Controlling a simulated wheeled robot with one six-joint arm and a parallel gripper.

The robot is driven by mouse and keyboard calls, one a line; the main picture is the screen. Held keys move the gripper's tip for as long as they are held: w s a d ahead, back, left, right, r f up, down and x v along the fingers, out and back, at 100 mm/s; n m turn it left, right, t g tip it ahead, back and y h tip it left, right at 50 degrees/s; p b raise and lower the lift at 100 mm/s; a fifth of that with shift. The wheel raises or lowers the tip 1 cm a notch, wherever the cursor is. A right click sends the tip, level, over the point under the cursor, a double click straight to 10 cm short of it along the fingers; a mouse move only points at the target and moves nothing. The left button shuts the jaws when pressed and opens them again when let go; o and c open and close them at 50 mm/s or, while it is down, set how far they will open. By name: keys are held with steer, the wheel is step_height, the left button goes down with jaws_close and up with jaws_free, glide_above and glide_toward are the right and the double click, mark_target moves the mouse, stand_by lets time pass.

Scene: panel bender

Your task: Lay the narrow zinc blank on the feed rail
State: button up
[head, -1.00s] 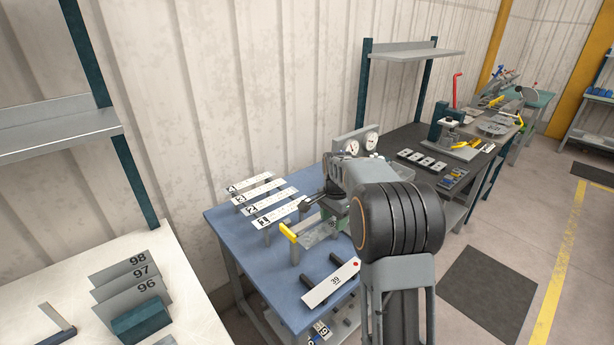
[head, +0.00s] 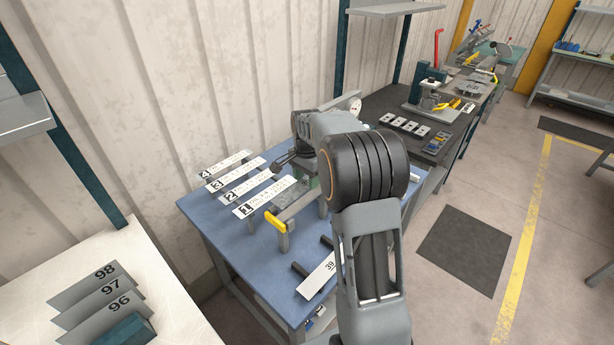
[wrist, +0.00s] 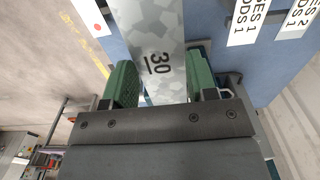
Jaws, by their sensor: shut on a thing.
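My gripper (wrist: 162,75) is shut on a narrow spangled zinc blank (wrist: 150,22) marked 30. The green finger pads sit on either side of it, and its far end runs out of the wrist view at the top. In the head view my own arm hides most of the gripper and the blank, above the blue bench (head: 225,250). A grey raised bar with a yellow end (head: 275,222) stands on the bench in front of the arm; I cannot tell whether it is the feed rail.
A white plate marked 39 (head: 316,279) lies across dark bars at the bench's front. Raised plates numbered 1 (head: 263,197) to 4 stand at the back left. A pale table (head: 165,295) with plates 96 to 98 is at lower left. Open floor lies right.

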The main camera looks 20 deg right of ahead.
mark_target(307, 198)
steer(key=shift+f+b, duration=1.9)
steer(key=shift+f, duration=0.95)
steer(key=shift+f, duration=0.25)
steer(key=o, duration=1)
step_height(307, 198, up, 14)
steer(key=shift+f+b, duration=0.1)
steer(key=shift+b, duration=0.35)
